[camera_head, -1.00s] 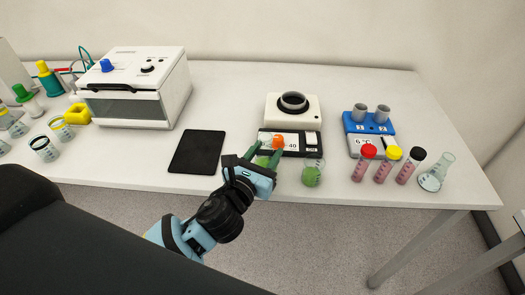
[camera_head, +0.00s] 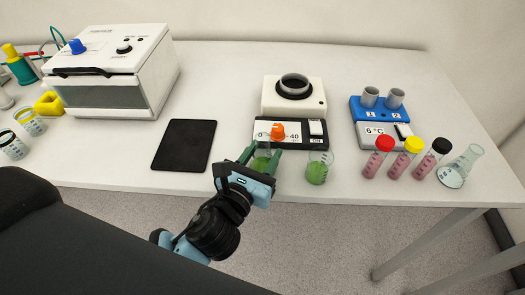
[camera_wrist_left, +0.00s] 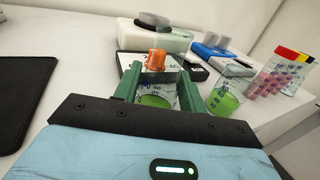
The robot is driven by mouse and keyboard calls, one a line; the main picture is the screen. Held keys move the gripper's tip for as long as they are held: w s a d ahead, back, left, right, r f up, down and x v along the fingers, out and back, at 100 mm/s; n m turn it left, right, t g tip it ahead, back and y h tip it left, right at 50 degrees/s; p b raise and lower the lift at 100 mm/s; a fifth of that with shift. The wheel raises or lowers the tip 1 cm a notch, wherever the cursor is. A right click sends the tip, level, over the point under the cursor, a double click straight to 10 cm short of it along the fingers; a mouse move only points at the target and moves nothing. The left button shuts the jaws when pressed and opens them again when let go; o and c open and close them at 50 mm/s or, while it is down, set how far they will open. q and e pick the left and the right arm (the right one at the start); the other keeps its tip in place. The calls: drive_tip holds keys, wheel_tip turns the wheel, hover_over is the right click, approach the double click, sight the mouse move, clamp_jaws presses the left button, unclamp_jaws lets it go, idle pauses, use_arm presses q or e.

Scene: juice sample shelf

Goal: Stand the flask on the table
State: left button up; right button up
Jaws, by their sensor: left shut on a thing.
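My left gripper (camera_head: 263,158) is shut around a small glass vessel with green liquid (camera_wrist_left: 155,99), at the table's front edge before the black-and-white device. The fingers hide its sides, so I cannot tell its full shape or whether it touches the table. A conical glass flask (camera_head: 460,167) with a little pale blue liquid stands at the right end of the table, apart from my gripper. My right gripper is not in view.
A second green-liquid glass (camera_head: 317,168) stands just right of the held one. The device with an orange knob (camera_head: 278,131) is behind it. Several capped tubes (camera_head: 408,158) stand before the blue block (camera_head: 383,107). A black pad (camera_head: 184,145) lies left.

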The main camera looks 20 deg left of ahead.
use_arm(q)
drive_tip(key=shift+r, duration=0.1)
drive_tip(key=o, duration=0.9)
drive_tip(key=shift+f, duration=0.2)
drive_tip(key=shift+o, duration=0.6)
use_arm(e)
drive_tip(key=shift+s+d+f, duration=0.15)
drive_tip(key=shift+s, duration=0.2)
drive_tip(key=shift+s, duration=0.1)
use_arm(q)
drive_tip(key=shift+s+r, duration=0.1)
drive_tip(key=shift+r, duration=0.15)
drive_tip(key=s+a+b, duration=0.1)
drive_tip(key=s, duration=1.1)
drive_tip(key=shift+a, duration=0.15)
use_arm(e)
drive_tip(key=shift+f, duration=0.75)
